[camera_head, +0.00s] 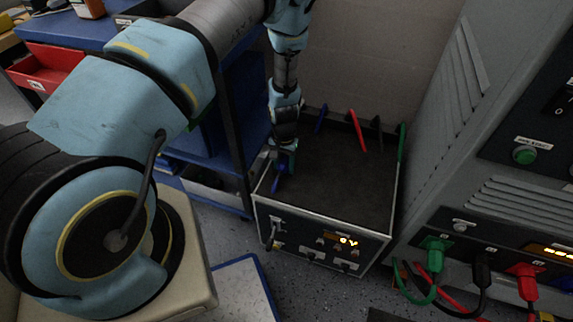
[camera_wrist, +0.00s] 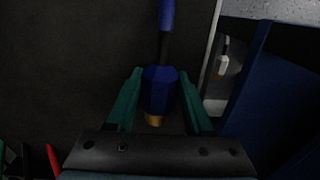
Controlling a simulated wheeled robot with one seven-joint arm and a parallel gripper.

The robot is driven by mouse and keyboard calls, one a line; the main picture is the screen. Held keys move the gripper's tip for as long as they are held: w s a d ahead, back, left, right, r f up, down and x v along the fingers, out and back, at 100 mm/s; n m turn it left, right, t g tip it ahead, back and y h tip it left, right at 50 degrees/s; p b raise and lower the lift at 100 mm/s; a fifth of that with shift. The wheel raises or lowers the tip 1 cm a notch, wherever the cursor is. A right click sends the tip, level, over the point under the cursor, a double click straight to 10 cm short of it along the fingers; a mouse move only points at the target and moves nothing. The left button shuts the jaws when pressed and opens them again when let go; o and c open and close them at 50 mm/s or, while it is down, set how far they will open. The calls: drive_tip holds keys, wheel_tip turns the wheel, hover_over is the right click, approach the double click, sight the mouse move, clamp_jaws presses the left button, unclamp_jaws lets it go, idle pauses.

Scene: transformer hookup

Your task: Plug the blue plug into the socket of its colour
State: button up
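The blue plug (camera_wrist: 158,88) with a gold tip lies between the two green fingers of my gripper (camera_wrist: 160,85) in the wrist view; its blue lead runs up the picture. The fingertips are very close to its sides; I cannot tell if they touch it. In the head view my gripper (camera_head: 285,153) points down at the front left of the black-topped box (camera_head: 335,195), with the blue plug (camera_head: 280,178) at its fingertips. I cannot make out a blue socket clearly.
The grey cabinet (camera_head: 425,120) on the right has green (camera_head: 434,245), black (camera_head: 482,262) and red (camera_head: 526,270) plugs in its lower panel. Blue, red (camera_head: 358,130), black and green leads stand at the box's back. A blue shelf unit (camera_head: 240,120) stands close left.

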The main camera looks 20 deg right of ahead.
sight(284, 163)
drive_tip(key=c, duration=0.7)
drive_tip(key=shift+r+p, duration=2)
drive_tip(key=shift+r, duration=1)
